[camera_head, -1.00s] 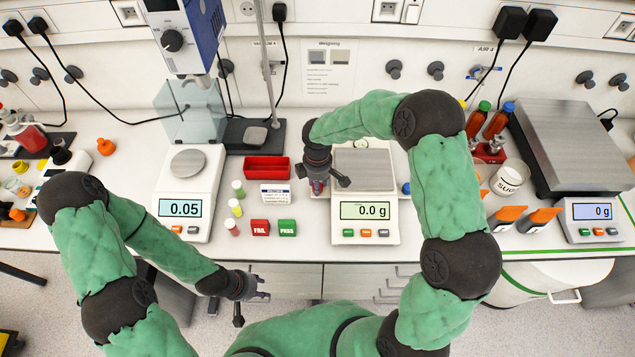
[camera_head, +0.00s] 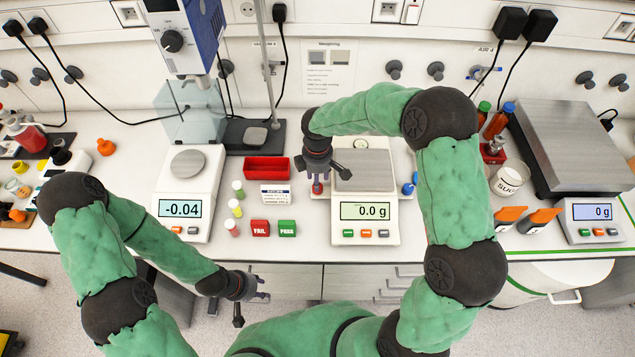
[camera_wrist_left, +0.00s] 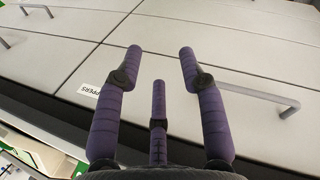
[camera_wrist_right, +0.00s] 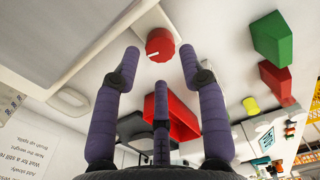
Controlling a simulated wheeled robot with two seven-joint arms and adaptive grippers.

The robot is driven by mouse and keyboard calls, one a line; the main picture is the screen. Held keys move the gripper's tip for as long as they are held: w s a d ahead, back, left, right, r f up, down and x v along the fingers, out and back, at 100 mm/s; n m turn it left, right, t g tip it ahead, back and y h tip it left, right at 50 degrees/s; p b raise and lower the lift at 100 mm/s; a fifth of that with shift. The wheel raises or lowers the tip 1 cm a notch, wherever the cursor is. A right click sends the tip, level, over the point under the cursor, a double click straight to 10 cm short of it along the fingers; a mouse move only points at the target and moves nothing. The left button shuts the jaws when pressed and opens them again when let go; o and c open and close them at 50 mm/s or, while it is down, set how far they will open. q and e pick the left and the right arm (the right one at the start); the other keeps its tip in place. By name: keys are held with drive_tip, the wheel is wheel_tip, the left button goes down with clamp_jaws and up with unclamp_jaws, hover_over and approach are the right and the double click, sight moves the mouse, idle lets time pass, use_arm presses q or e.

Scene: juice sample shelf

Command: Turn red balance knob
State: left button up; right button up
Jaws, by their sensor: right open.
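The red balance knob (camera_wrist_right: 160,45) has a white mark and sits on the left side of the middle white balance (camera_head: 365,225), whose display reads 0.0 g. In the head view the red knob (camera_head: 317,188) shows just below my right gripper (camera_head: 325,180). In the right wrist view my right gripper (camera_wrist_right: 160,58) is open, and the knob appears between and just beyond its fingertips; I cannot tell whether they touch it. My left gripper (camera_head: 252,295) is low in front of the bench edge. Its fingers are apart and empty in the left wrist view (camera_wrist_left: 162,52).
A red tray (camera_head: 266,168), a red FAIL block (camera_head: 260,228) and a green PASS block (camera_head: 287,228) lie left of the middle balance. Another balance (camera_head: 187,185) stands further left. A blue knob (camera_head: 408,189) is on the middle balance's right side.

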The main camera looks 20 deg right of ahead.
wheel_tip(320, 180, up, 8)
drive_tip(key=shift+r, duration=0.15)
drive_tip(key=shift+r, duration=0.1)
idle(0.5)
